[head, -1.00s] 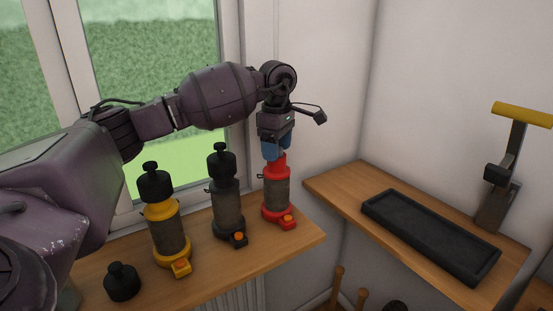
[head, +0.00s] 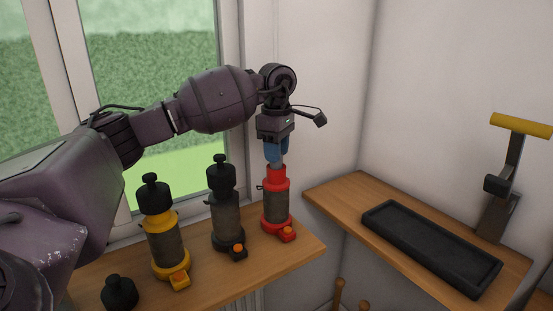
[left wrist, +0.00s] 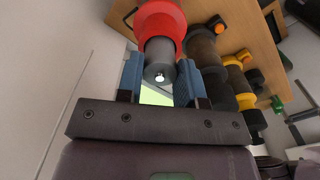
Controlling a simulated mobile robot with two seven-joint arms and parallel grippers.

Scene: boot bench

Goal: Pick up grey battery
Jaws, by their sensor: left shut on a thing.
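The grey battery (head: 277,161) is a small cylinder at the top of the red lantern (head: 276,202). My left gripper (head: 276,153) points straight down above that lantern. Its blue fingers are shut on the battery's upper part. In the left wrist view the battery (left wrist: 159,62) stands between the fingers, with a bright tip towards the camera and the red lantern (left wrist: 158,20) behind it. The battery's lower end is hidden at the lantern's red top; I cannot tell how much is inside. My right gripper is not in view.
A dark lantern (head: 226,215) and a yellow lantern (head: 165,240) stand left of the red one on the wooden shelf (head: 225,284). A loose black cap (head: 119,292) lies at the front left. A black tray (head: 430,247) sits on the right bench beside a yellow-handled lever (head: 508,175).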

